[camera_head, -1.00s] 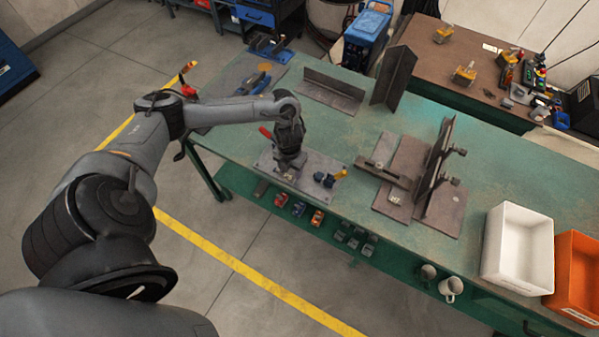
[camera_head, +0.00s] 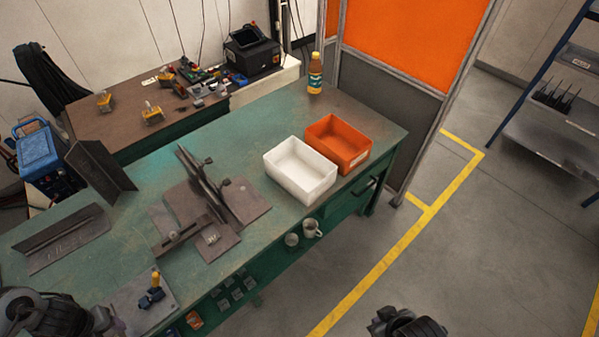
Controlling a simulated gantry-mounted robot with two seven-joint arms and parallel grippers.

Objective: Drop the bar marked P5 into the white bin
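The white bin (camera_head: 319,187) stands on the right part of the green table and looks empty. A dark bar (camera_head: 181,237) with a small pale mark lies on the steel weld fixture in the middle of the table. The mark is too small to read, so I cannot tell whether it is P5. My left gripper (camera_head: 60,322) is at the lower left corner, by the grey plate at the table's front; its fingers are not clear. My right gripper (camera_head: 400,322) is at the bottom edge, over the floor and clear of the table; its fingers are not clear either.
An orange bin (camera_head: 356,163) stands right beside the white bin. Upright steel plates (camera_head: 200,180) rise from the fixture. Angle pieces (camera_head: 60,240) lie at the left. A bottle (camera_head: 315,75) stands at the far corner. Mugs (camera_head: 311,229) are below the front edge.

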